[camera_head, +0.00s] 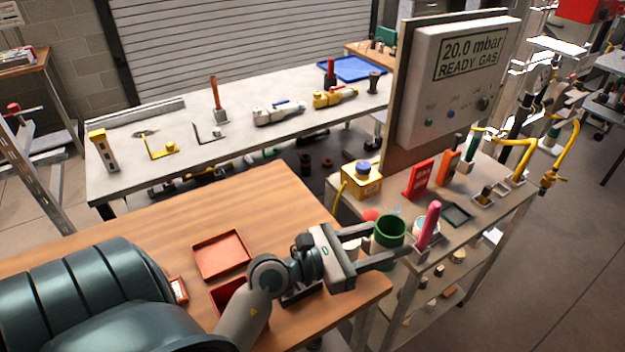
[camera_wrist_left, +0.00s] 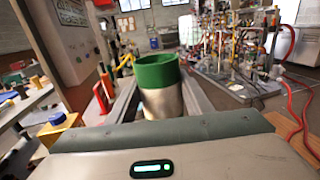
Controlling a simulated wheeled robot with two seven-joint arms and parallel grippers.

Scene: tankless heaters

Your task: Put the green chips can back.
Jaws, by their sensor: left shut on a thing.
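The green chips can (camera_head: 389,233) is an open-topped can, green at the rim, at the left edge of the grey bench with the gas panel. In the left wrist view the can (camera_wrist_left: 159,88) has a green upper band and a silver lower body, and it stands upright between the fingers. My left gripper (camera_head: 388,243) is shut on the can, one finger on each side. The can's base is hidden, so I cannot tell whether it touches the bench top. My right gripper is not in view.
A pink-handled tool (camera_head: 429,225) stands close right of the can. A red sign (camera_head: 418,180) and a yellow box with a blue knob (camera_head: 361,181) are behind it. A wooden table (camera_head: 150,237) with a red tray (camera_head: 221,255) lies under my left arm.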

